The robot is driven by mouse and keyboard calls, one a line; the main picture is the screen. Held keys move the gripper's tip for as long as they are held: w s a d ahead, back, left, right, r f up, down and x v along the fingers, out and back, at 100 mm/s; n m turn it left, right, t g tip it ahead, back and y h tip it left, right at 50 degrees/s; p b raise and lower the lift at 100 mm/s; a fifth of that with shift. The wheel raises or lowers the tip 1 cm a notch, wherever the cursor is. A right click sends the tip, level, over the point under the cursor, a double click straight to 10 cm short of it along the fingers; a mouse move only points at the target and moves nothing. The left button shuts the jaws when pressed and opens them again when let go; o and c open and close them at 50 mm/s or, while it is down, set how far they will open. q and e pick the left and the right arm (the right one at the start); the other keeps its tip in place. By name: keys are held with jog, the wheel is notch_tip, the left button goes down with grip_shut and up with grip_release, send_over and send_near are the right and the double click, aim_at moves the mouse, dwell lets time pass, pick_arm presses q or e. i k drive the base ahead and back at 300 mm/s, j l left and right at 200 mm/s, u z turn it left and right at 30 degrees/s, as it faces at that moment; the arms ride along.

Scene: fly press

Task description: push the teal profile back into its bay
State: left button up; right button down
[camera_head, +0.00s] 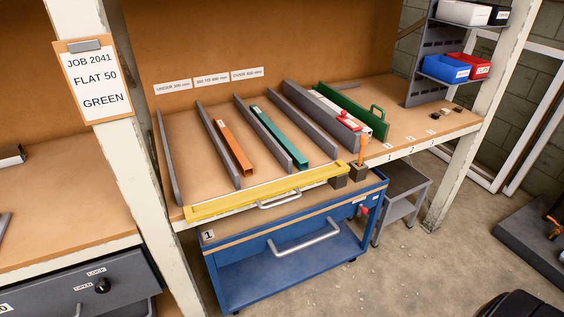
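The teal profile (278,138) is a long, narrow bar lying on the wooden shelf (183,137) in the camera_head view. Neither of my grippers shows in this view.
An orange profile (235,147) lies in the bay to the left. A green panel with a handle (352,112) stands at right, near a red clamp-like part (347,122). A blue cart (285,250) stands below the shelf's front.

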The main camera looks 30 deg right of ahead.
aim_at(298, 160)
jog(key=l+u, duration=0.45)
jog(key=l, duration=0.15)
jog(key=l+u, duration=0.4)
jog(key=l, duration=0.25)
